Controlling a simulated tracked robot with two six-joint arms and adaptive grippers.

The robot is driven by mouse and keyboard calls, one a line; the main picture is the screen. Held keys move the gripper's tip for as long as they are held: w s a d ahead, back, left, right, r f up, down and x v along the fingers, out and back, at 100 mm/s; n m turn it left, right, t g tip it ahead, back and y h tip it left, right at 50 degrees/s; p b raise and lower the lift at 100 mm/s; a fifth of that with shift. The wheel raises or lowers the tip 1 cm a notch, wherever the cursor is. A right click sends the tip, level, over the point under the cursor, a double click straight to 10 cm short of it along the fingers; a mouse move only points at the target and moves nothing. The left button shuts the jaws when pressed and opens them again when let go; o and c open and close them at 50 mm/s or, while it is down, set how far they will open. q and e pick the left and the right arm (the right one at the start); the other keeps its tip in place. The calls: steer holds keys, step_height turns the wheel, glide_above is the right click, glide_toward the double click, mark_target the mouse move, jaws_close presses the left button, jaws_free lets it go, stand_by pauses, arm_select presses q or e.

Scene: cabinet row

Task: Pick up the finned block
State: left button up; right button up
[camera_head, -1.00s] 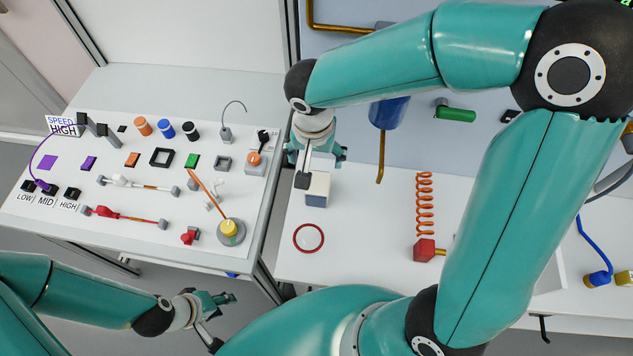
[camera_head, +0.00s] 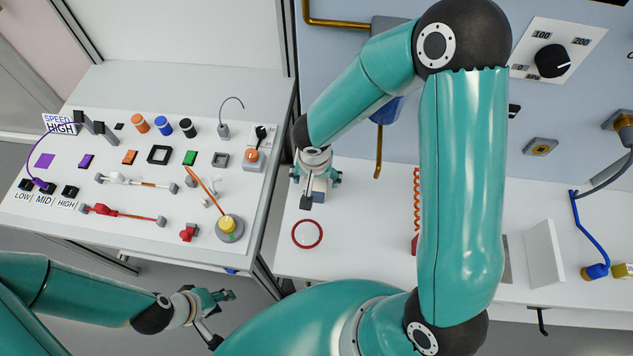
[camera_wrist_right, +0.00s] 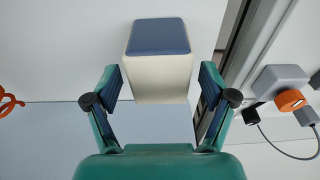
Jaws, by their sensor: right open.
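A cream block with a blue end (camera_head: 319,193) stands on the right-hand white table and is partly hidden by my right gripper. It shows larger in the right wrist view (camera_wrist_right: 158,75); no fins are visible on it, so I cannot confirm it is the finned block. My right gripper (camera_head: 316,180) is open over the block. In the right wrist view the open fingers (camera_wrist_right: 160,98) lie on either side of the block's lower part, with a gap on each side. My left gripper (camera_head: 220,312) is open and empty at the lower left, away from the block.
A red ring (camera_head: 307,234) lies in front of the block. An orange coil (camera_head: 417,195) is partly hidden behind my right arm. The left table (camera_head: 130,215) holds several parts and switches. A blue pipe fitting (camera_head: 595,271) stands at far right.

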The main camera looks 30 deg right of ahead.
steer(key=shift+f, duration=0.1)
steer(key=c, duration=1.4)
